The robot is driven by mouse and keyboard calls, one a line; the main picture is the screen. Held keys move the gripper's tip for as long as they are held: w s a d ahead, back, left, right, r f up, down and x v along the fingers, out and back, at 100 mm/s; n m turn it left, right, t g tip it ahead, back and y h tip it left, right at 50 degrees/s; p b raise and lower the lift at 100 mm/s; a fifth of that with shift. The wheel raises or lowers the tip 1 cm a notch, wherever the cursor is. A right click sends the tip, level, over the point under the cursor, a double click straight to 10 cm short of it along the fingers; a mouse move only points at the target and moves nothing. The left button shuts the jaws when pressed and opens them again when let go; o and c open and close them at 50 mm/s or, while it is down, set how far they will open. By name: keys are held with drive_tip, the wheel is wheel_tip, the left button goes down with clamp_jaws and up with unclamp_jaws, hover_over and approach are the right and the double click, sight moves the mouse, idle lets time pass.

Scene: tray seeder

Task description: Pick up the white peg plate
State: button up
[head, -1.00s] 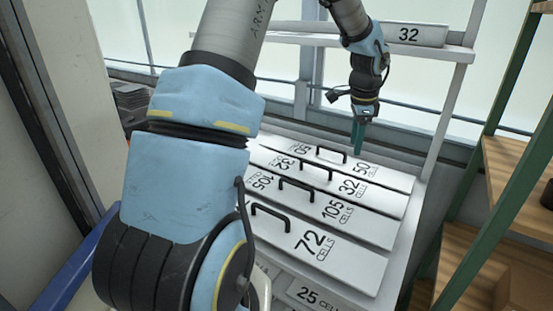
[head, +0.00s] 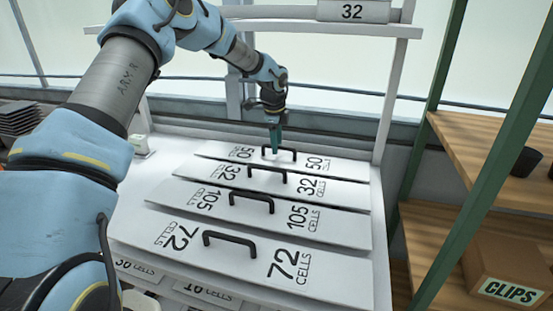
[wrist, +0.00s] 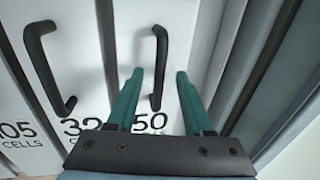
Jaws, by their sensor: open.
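Several white plates with black bar handles lie side by side on a white stand. The farthest, marked 50 (head: 335,164), has its handle (head: 292,151) under my gripper (head: 275,151). My gripper has green fingers and is open. In the wrist view, the handle of the 50 plate (wrist: 161,45) appears between the two fingertips (wrist: 159,74); I cannot tell whether they reach down around it. The 32 plate (head: 325,189), the 105 plate (head: 335,226) and the 72 plate (head: 335,271) follow towards me. None of them shows a "peg plate" label.
A white shelf (head: 320,29) with a block marked 32 (head: 352,11) runs above the stand. A wooden rack (head: 495,165) on the right holds a box marked CLIPS (head: 505,270) and a dark pot (head: 527,162). More labelled plates (head: 200,292) sit below the stand's top.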

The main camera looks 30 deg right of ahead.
sight(279, 156)
drive_tip(key=shift+w+d+f, duration=0.1)
drive_tip(key=shift+d+f, duration=0.1)
drive_tip(key=shift+f, duration=1.05)
clamp_jaws()
idle(0.4)
